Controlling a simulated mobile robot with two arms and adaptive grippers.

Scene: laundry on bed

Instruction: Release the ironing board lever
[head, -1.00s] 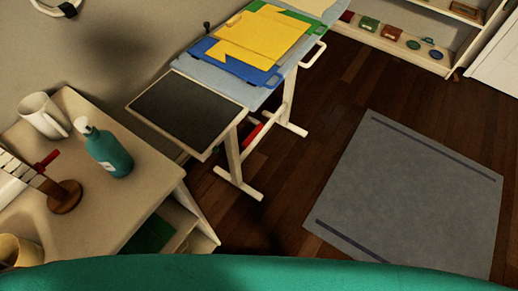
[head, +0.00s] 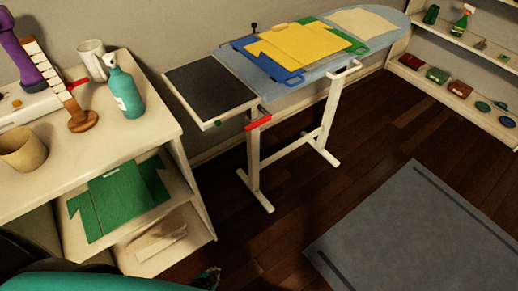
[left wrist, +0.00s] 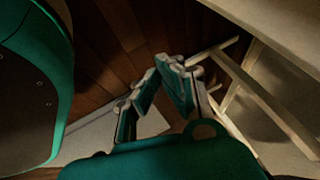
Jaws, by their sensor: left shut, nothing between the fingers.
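The ironing board (head: 290,92) stands against the back wall on white legs, with folded clothes on top. Its red lever (head: 258,122) sticks out below the near end, beside the dark rest plate (head: 210,86). My left gripper (head: 208,279) shows only as a small dark tip at the bottom edge, well below and apart from the lever. In the left wrist view its fingers (left wrist: 158,80) are drawn together with nothing between them. The lever cannot be made out in that view. My right gripper is not in view.
A shelf unit (head: 180,135) at left carries a teal bottle (head: 125,90), mugs and a wooden rack. A green folded shirt (head: 117,198) lies on its lower shelf. A grey rug (head: 415,235) covers the floor at right. Dark floor between unit and board legs is clear.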

